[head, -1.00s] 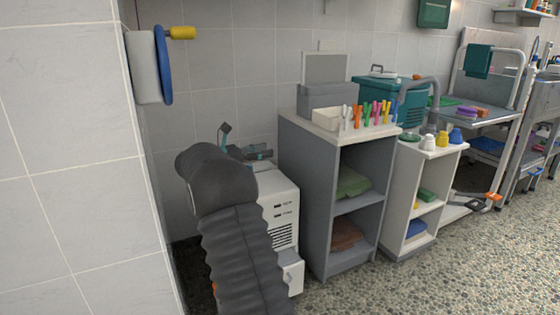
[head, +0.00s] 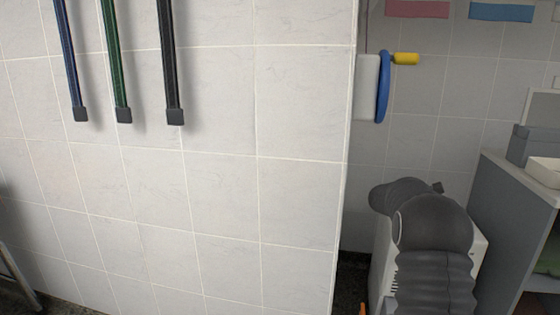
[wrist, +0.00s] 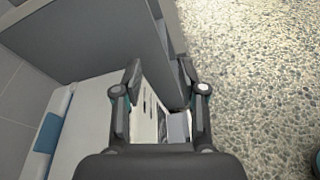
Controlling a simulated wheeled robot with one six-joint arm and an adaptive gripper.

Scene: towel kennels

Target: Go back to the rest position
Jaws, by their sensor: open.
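My gripper (wrist: 160,78) is open and empty in the wrist view, its two fingers apart and pointing away from the camera. Between and below the fingers, the white machine (wrist: 147,115) with its slotted front shows further down. In the head view my dark ribbed arm stands at the lower right, in front of the white machine (head: 382,262). The arm hides most of my gripper there.
A tiled wall (head: 200,200) fills the left of the head view, with several hanging straps (head: 116,60). A blue disc (head: 383,88) hangs past its corner. A grey cabinet (head: 505,235) stands at right. Pebbled floor (wrist: 245,70) lies open in the wrist view.

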